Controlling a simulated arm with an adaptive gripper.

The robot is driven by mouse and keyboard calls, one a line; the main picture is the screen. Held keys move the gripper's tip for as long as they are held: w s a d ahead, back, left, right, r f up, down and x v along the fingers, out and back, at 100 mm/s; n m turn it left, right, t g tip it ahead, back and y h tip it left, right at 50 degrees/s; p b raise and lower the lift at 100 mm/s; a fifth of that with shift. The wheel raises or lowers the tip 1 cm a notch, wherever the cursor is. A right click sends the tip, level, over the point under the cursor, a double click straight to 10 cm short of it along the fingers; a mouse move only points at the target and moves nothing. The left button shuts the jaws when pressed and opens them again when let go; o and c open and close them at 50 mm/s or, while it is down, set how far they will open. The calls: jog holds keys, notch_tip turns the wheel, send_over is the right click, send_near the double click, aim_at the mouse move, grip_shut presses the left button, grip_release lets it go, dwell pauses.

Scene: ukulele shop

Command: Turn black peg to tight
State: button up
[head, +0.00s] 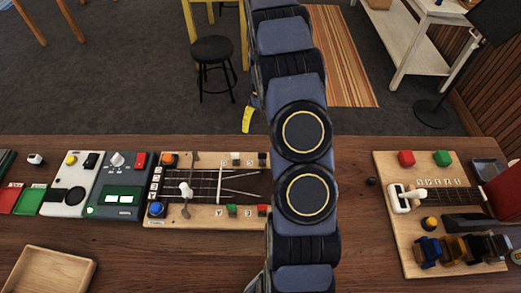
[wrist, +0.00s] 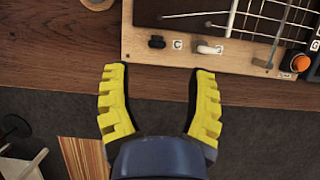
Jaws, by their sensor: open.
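The black peg (wrist: 157,41) sits near the edge of the light wooden board (wrist: 140,14) in the wrist view, beside a tile marked C. In the head view it is a small dark piece (head: 262,156) at the board's far right, partly by my arm. My gripper (wrist: 159,71) is open and empty. Its yellow fingers are spread apart, with the black peg ahead of the gap and not touched. In the head view one yellow finger (head: 247,119) shows past the table's far edge; the other is hidden. The peg's turn marking is too small to read.
A white peg (wrist: 210,48) stands close beside the black one, and an orange knob (wrist: 300,63) is farther right. Strings cross the board. A green peg (head: 232,210) and red peg (head: 262,210) sit on its near side. A second instrument board (head: 388,165) stands right.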

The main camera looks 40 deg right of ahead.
aim_at(262, 153)
jog(key=x, duration=0.8)
jog(key=shift+d+f, duration=0.2)
jog(key=shift+f, duration=0.1)
grip_shut()
